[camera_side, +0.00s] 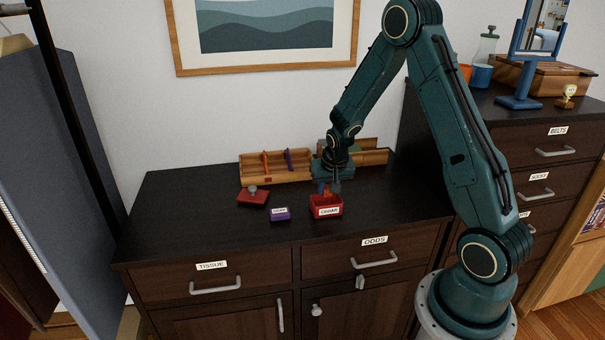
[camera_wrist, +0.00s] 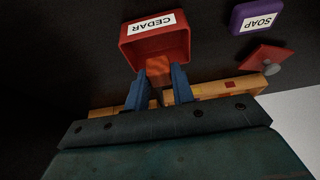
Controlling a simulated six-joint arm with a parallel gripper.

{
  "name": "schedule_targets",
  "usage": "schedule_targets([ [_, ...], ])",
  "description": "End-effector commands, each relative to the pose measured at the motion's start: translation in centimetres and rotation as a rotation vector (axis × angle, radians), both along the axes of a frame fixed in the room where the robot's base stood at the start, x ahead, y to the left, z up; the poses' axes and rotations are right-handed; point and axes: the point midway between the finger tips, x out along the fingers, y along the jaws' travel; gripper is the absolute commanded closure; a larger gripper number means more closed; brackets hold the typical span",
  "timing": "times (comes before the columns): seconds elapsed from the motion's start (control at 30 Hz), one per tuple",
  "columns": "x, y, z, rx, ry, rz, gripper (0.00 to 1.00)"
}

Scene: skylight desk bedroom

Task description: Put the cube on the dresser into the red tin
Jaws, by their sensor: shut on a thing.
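The red tin (camera_side: 327,208), labelled CEDAR, stands open on the dark dresser top (camera_side: 195,215); it also shows at the top of the wrist view (camera_wrist: 154,41). My gripper (camera_side: 329,188) points down at the tin's back side and is shut on an orange cube (camera_wrist: 158,69). In the wrist view the cube sits between my two blue-grey fingers (camera_wrist: 158,84), overlapping the tin's edge nearest my gripper. In the side view a little orange shows at the fingertips, just above the tin's back rim. I cannot tell whether the cube is inside the tin's opening.
A purple tin (camera_side: 281,214) labelled SOAP stands left of the red tin. A red lid (camera_side: 252,198) with a grey knob lies farther left. A wooden divided box (camera_side: 277,178) stands behind, along the wall. The dresser's left part is clear.

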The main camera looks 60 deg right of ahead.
Motion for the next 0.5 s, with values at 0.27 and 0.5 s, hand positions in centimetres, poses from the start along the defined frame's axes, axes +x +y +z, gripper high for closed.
schedule_targets([
  [0.27, 0.0, 0.0, -1.4, -0.001, -0.001, 0.000, 0.97],
  [0.5, 0.0, 0.0, -2.1, 0.000, 0.001, 0.001, 0.97],
])
